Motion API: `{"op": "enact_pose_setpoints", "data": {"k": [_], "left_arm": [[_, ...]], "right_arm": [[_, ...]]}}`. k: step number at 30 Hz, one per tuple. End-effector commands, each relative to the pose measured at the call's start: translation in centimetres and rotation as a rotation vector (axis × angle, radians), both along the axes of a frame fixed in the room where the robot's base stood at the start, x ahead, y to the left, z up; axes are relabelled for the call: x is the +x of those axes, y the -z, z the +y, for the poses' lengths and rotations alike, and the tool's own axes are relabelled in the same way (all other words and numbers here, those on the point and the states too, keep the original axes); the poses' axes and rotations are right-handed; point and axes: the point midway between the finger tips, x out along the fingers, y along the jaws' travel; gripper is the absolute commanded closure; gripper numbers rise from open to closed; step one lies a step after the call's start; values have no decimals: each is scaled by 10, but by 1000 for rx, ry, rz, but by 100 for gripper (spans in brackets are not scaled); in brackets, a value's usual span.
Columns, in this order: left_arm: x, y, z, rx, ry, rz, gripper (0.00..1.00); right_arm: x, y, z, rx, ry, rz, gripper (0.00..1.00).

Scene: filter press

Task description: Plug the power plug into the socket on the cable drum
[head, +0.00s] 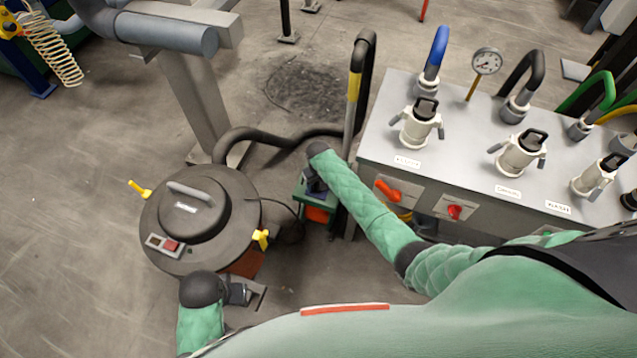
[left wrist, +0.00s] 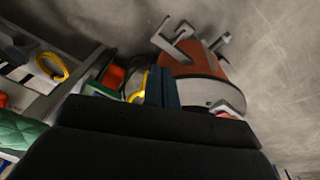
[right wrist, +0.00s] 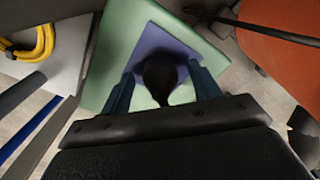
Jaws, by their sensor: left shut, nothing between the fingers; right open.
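A green and orange unit (head: 317,214), which seems to be the cable drum, stands on the floor between the vacuum and the grey bench. In the right wrist view its green top (right wrist: 115,50) carries a blue-purple panel (right wrist: 160,42). A black rounded piece, apparently the power plug (right wrist: 160,75), is at this panel between the fingers of my right gripper (right wrist: 163,88). The fingers are open, one on each side. How deep the plug sits is hidden. My left gripper (head: 240,294) is shut and empty near the vacuum; its closed fingers show in the left wrist view (left wrist: 162,88).
The vacuum (head: 200,215), with yellow latches and an orange body, stands left of the drum. Its dark cable (head: 280,202) runs toward the drum. A grey bench (head: 385,150) with fittings and hoses is close on the right. Open floor (head: 70,220) lies to the left.

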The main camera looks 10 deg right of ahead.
Motion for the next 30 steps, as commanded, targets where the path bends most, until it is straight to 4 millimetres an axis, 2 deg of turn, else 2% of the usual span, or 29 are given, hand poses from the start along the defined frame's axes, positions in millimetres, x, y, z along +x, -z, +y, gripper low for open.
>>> {"op": "enact_pose_setpoints", "data": {"k": [14, 24, 30], "left_arm": [[7, 81, 0, 9, 0, 5, 100], [6, 59, -1, 6, 1, 2, 100], [5, 48, -1, 4, 1, 1, 100]], "right_arm": [[0, -2, 0, 0, 0, -1, 38], [1, -49, 0, 1, 0, -3, 38], [0, -71, 1, 0, 0, -1, 38]]}}
